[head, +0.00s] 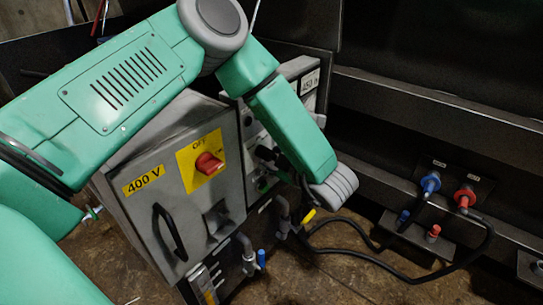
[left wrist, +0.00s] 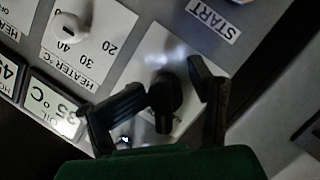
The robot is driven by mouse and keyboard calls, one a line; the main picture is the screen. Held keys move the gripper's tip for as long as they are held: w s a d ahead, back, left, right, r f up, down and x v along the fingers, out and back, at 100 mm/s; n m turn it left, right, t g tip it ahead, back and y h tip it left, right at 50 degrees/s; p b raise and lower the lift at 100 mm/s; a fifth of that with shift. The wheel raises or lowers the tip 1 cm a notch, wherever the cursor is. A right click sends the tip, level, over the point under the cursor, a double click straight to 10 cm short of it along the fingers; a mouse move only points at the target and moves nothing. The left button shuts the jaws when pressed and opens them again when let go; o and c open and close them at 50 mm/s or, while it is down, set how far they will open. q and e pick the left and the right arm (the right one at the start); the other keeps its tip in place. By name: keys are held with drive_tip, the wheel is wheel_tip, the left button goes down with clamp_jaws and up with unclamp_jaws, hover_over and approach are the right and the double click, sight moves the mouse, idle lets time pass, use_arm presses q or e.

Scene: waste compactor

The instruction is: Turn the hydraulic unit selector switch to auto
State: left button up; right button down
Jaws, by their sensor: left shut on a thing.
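The selector switch (left wrist: 165,98) is a black knob on a white plate in the left wrist view. Its long grip runs roughly up and down in that picture. In the head view my left gripper (head: 268,154) is at the side panel of the grey hydraulic unit (head: 130,185), partly hidden by my green forearm, which also hides the switch. The switch's position labels cannot be read. My right gripper is not in view.
The unit's front has a red main switch (head: 209,163) on a yellow plate and a black handle (head: 170,231). A white heater dial (left wrist: 66,32) is near the selector. Black hoses run to blue (head: 430,184) and red (head: 464,198) connectors at right.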

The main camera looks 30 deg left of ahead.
use_arm(q)
drive_tip(key=shift+p+v, duration=1.15)
drive_tip(key=shift+v, duration=0.45)
drive_tip(key=shift+s+a, duration=0.1)
drive_tip(key=shift+s, duration=0.05)
drive_tip(key=s+d+p, duration=0.2)
drive_tip(key=d, duration=0.6)
drive_tip(key=shift+s+r, duration=0.25)
drive_tip(key=shift+s, duration=0.15)
drive_tip(key=shift+d, duration=0.1)
